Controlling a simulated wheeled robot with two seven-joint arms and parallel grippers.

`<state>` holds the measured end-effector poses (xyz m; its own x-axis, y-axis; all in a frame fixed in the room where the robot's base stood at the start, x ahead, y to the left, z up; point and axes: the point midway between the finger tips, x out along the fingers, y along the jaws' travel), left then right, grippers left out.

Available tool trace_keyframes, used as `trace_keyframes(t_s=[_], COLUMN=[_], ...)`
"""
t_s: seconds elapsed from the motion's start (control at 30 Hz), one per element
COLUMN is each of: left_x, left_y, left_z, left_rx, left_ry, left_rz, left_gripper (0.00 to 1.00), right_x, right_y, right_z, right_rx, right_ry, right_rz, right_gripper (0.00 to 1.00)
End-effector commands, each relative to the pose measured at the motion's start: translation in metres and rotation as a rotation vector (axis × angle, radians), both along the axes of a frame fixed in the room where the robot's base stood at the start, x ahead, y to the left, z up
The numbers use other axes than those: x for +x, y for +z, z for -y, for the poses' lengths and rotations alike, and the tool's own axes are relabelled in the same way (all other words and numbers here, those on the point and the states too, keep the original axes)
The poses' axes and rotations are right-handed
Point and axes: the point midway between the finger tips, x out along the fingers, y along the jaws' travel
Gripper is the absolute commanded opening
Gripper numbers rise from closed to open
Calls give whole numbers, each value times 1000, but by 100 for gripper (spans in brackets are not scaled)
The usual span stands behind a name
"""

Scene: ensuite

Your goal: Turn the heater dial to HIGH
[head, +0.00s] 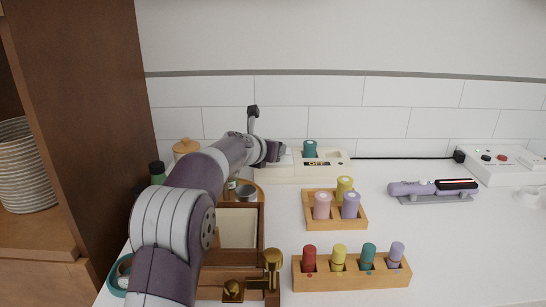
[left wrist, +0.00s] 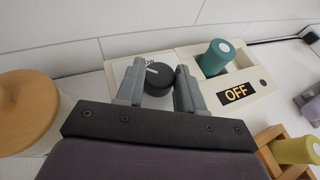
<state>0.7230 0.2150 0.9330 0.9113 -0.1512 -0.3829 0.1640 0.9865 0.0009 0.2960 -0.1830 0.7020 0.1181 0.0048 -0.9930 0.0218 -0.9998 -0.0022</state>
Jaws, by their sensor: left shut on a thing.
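The heater (head: 337,169) is a cream box by the back wall, with a teal roller (left wrist: 215,57) in its well and a display (left wrist: 237,93) reading OFF. Its dial (left wrist: 158,75) is a black round knob with a white pointer line on the heater's left part, seen in the left wrist view. A label beside the dial is partly hidden. My left gripper (head: 273,151) has its two grey fingers on either side of the dial and is shut on it. In the head view my gripper hides the dial. My right gripper is not in view.
A wooden block (head: 351,276) with several coloured rollers and a smaller wooden holder (head: 335,218) with three rollers stand in front. A lidded jar (left wrist: 25,108) is left of the gripper. A purple styling tool (head: 432,188) and a power strip (head: 503,164) are right.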

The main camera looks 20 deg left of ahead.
Motion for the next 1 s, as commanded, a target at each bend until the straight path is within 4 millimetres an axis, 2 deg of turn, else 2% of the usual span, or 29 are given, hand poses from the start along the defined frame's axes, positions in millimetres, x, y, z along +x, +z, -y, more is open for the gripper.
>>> trace_keyframes(t_s=[0.5,0.53,0.6,0.87,1.0], left_x=[0,0,0,-1,-18], left_y=[1,1,1,1,8], left_z=[-1,-1,-1,-1,-4], left_rx=[0,0,-1,-1,0], left_ry=[-17,-17,-17,-17,-15], left_rz=[2,2,2,1,3], left_gripper=[7,47,63,63,63], right_x=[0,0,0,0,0], right_y=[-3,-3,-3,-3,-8], right_z=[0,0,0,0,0], right_rx=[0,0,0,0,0], right_ry=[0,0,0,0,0], right_rz=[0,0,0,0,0], right_gripper=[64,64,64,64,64])
